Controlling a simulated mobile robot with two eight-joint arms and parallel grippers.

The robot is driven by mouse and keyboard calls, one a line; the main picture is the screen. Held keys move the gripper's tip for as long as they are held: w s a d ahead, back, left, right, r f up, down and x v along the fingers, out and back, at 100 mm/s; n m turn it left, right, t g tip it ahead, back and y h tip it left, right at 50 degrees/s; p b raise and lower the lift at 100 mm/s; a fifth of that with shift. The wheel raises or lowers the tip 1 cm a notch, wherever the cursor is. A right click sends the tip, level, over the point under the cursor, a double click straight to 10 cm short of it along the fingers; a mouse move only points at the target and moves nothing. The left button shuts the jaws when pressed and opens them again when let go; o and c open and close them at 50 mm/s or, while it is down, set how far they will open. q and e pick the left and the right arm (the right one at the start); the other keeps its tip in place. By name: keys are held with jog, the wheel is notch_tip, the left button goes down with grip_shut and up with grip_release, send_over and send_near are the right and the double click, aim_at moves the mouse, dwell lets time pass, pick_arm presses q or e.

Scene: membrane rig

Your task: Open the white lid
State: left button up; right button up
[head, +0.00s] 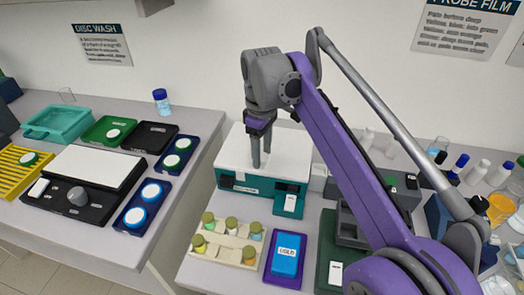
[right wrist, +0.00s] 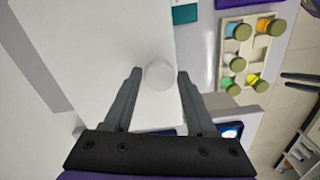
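The white lid (head: 292,147) lies flat on a teal box (head: 237,182) on the right-hand bench and looks closed. In the right wrist view the lid (right wrist: 105,50) is a wide white surface with a round pale knob (right wrist: 159,75). My right gripper (head: 261,160) points down over the lid, and its fingers hide the knob in the head view. In the right wrist view the open fingers of this gripper (right wrist: 159,74) stand on either side of the knob, with a small gap each side. I cannot tell how far down they reach. My left gripper is not in view.
In front of the box are a rack of capped vials (head: 226,241), a blue block on a purple tray (head: 267,273) and a dark green tray (head: 325,250). Bottles crowd the far right. A gap separates the left bench, with its trays and scale (head: 92,168).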

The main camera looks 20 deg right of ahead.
grip_shut()
dwell(1.1)
